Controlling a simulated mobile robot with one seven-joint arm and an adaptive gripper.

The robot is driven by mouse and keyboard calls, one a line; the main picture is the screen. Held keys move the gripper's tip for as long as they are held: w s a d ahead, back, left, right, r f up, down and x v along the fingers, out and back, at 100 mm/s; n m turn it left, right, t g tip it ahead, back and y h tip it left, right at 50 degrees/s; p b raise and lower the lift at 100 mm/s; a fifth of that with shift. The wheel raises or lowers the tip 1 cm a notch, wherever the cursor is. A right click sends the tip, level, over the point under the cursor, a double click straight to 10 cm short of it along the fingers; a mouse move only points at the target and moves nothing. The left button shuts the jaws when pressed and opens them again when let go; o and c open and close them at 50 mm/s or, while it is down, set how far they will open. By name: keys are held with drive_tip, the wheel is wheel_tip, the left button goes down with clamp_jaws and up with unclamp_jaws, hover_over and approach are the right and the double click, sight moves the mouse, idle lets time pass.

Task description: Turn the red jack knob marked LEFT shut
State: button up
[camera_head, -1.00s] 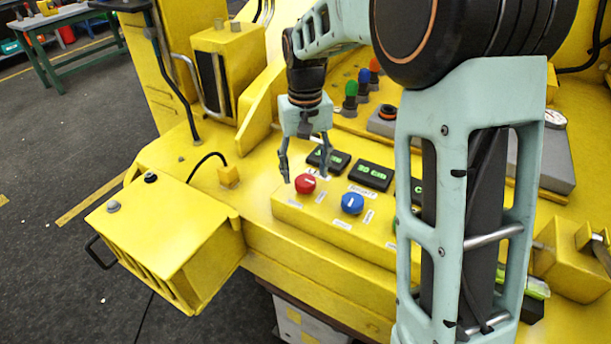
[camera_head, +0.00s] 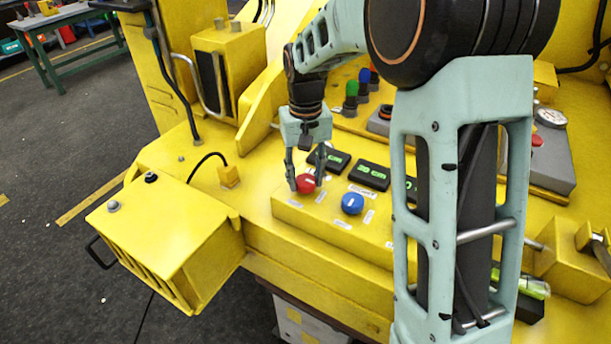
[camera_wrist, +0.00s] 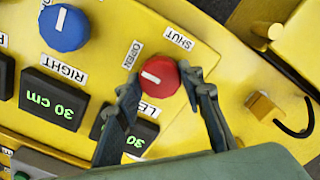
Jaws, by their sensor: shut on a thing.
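The red knob (camera_head: 305,184) sits on the yellow panel at its left end, and it also shows in the wrist view (camera_wrist: 160,77). Its white pointer mark slants, nearer the OPEN label (camera_wrist: 132,54) than the SHUT label (camera_wrist: 178,38). A LEFT label (camera_wrist: 148,108) is partly hidden by a finger. My gripper (camera_head: 305,180) points down over the knob, with one finger on each side, shut on it. In the wrist view the fingertips (camera_wrist: 160,82) lie against the knob's sides. A display (camera_wrist: 125,135) beside it is partly covered by a finger.
A blue knob (camera_head: 352,203) marked RIGHT stands close to the right of the red one. Black displays (camera_head: 369,175) with green digits lie behind the knobs. Green, blue and red-topped levers (camera_head: 363,83) stand farther back. A yellow box (camera_head: 165,235) juts out at left.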

sight(306, 179)
drive_tip(key=m, duration=0.9)
drive_tip(key=m+p, duration=0.1)
drive_tip(key=m, duration=0.4)
drive_tip(key=shift+m+p, duration=0.6)
drive_tip(key=shift+m, duration=1.3)
drive_tip(key=o, duration=1.2)
drive_tip(key=shift+c, duration=0.2)
wheel_tip(306, 179, up, 12)
